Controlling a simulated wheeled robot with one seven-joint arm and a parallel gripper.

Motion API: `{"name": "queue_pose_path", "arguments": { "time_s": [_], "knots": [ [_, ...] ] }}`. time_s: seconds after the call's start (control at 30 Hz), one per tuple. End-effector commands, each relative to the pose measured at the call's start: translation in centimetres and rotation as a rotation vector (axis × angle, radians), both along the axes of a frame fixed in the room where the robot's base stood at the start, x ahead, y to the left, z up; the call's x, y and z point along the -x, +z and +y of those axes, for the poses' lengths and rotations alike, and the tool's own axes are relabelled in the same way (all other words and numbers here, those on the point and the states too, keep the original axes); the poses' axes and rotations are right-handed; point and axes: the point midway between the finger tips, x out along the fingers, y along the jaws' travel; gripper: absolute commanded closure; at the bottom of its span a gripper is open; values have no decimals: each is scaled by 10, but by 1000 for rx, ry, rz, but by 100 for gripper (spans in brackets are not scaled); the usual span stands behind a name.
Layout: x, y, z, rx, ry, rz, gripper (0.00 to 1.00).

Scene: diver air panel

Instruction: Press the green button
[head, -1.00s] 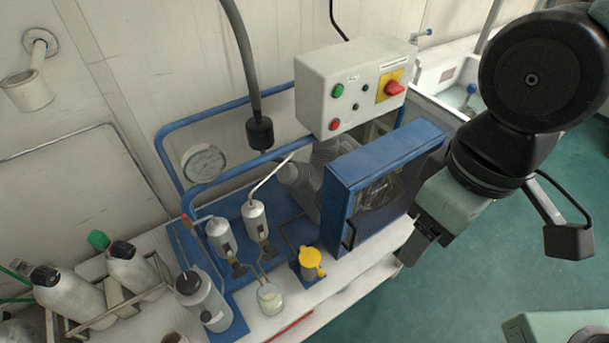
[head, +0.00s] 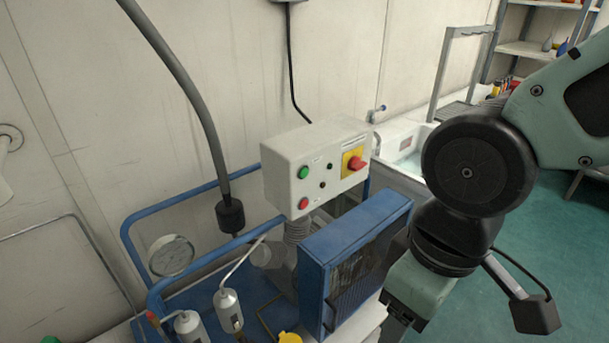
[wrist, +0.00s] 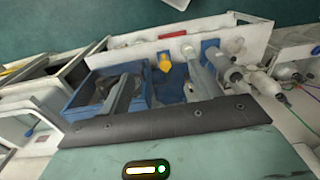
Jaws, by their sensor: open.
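The green button (head: 303,172) is a round knob at the upper left of the front face of a white control box (head: 285,190). A red button (head: 303,203) sits below it on the same face. A red rotary switch on a yellow plate (head: 353,162) is to its right. My gripper (head: 394,322) is open and points down at the lower right of the head view, beside the blue-framed unit. It is well apart from the control box and lower than the green button. The green button cannot be made out in the wrist view.
A blue-framed unit (head: 345,262) stands in front of and below the control box. A thick grey hose (head: 185,95) hangs to the left, above blue rails (head: 190,195). Open green floor (head: 565,240) lies to the right.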

Motion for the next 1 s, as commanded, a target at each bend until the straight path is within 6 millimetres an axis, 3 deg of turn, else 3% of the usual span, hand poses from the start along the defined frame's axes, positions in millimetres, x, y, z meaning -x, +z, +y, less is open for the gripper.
{"name": "queue_pose_path", "arguments": {
  "time_s": [0.27,0.4,0.5,1.0],
  "knots": [
    [0,0,0,0,0,0,39],
    [0,0,0,0,0,0,78],
    [0,0,0,0,0,0,100],
    [0,0,0,0,0,0,100]
  ]
}}
